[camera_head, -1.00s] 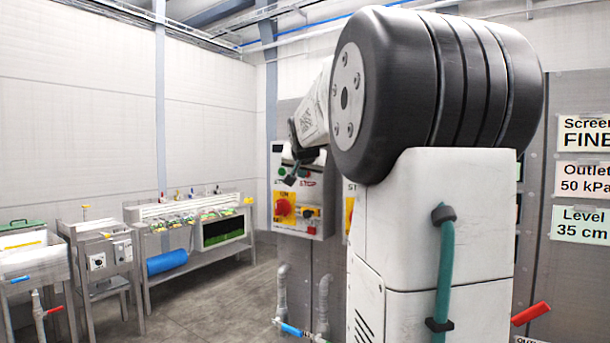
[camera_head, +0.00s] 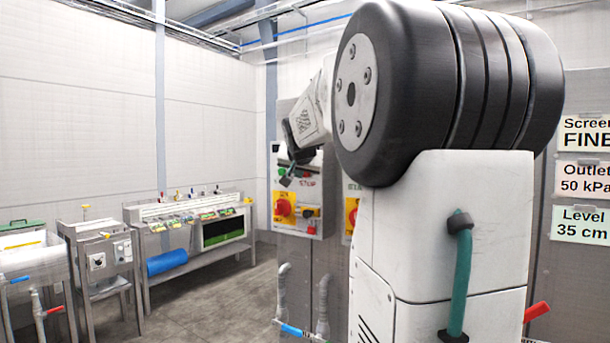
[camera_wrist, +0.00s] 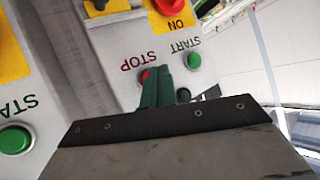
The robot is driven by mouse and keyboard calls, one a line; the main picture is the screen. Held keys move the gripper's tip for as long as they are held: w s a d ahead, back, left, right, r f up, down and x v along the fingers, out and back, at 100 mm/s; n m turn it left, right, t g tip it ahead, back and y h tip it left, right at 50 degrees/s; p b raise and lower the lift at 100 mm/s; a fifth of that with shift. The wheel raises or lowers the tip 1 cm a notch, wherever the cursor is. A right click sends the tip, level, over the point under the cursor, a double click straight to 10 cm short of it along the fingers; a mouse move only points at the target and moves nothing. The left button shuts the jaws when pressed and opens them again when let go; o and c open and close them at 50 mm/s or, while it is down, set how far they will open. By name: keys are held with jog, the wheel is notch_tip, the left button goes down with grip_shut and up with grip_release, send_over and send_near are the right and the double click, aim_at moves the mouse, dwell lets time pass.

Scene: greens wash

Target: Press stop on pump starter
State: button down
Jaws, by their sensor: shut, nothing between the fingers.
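A starter box (camera_head: 290,218) hangs on the grey panel, with a red knob on a yellow plate, and START and STOP labels. My gripper (camera_head: 286,181) is in front of its upper part. In the wrist view my gripper (camera_wrist: 157,76) is shut, its green fingers together and empty. The red stop button (camera_wrist: 143,75) shows just beside the left finger, partly hidden by it. Whether they touch, I cannot tell. The green start button (camera_wrist: 193,61) is to the right of the fingers. No label in view says which starter is the pump's.
A second starter box (camera_head: 350,217) stands close to the right, mostly behind my arm; its green start button (camera_wrist: 15,139) shows in the wrist view. Grey pipes (camera_head: 323,300) rise below. A wash bench (camera_head: 190,211) stands at the back left. Floor between is clear.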

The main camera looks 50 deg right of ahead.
jog(key=a, duration=0.5)
jog(key=shift+s, duration=0.2)
dwell(0.9)
jog(key=s+a+f+n+g+y, duration=0.2)
jog(key=s+a+f, duration=0.1)
jog(key=a+f, duration=0.25)
jog(key=s+a+f+n+g+y, duration=0.1)
jog(key=s+a+f+g+y, duration=0.1)
jog(key=s+a+f, duration=0.35)
jog(key=s+a+f+n+g+y, duration=0.1)
jog(key=s+a+f+n, duration=0.2)
jog(key=s+a+f, duration=0.2)
jog(key=s+a+f+n+g+y, duration=0.1)
jog(key=s+a+f, duration=0.4)
jog(key=a, duration=0.7)
jog(key=s+a+f+n+g+y, duration=0.1)
jog(key=s+a+f+n+y, duration=0.2)
jog(key=s+a+f+n, duration=0.2)
jog(key=s+a, duration=0.2)
jog(key=a, duration=0.1)
jog(key=shift+a, duration=0.25)
